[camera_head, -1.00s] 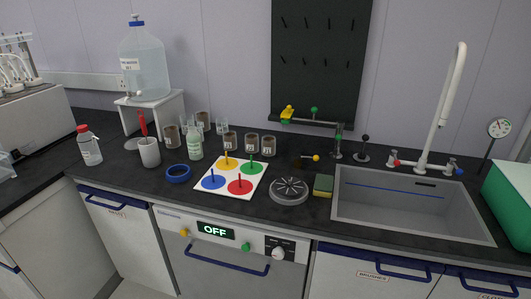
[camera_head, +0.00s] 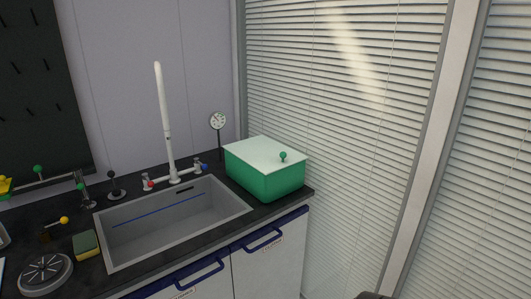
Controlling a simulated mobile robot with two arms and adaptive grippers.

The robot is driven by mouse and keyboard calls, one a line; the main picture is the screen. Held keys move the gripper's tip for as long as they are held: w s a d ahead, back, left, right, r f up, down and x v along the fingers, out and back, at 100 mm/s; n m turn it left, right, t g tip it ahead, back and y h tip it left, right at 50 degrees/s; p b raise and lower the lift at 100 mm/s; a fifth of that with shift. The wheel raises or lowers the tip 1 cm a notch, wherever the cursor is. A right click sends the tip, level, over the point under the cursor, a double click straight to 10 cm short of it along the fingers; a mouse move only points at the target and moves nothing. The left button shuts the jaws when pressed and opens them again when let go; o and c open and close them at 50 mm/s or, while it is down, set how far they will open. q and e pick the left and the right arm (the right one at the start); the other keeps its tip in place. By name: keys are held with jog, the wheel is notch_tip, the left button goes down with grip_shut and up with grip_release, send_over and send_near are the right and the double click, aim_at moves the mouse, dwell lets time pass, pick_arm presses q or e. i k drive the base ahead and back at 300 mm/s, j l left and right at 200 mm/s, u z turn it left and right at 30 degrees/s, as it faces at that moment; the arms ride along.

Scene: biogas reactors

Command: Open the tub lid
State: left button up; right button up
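The green tub (camera_head: 262,180) stands on the dark counter at its right end, just right of the sink. Its white lid (camera_head: 262,150) lies flat on top and covers it, so the inside is hidden. A round green knob (camera_head: 283,156) stands up from the lid near its right side. Neither of my grippers can be made out in the head view. Only a small dark shape shows at the bottom edge, right of centre, too cut off to identify.
The sink (camera_head: 180,222) with its tall white faucet (camera_head: 166,125) is left of the tub. A dial gauge (camera_head: 218,121) stands behind it. A sponge (camera_head: 86,244) and round grey drain piece (camera_head: 46,274) lie farther left. Window blinds (camera_head: 340,120) rise on the right.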

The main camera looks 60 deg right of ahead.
aim_at(268, 155)
jog(key=z, duration=1.65)
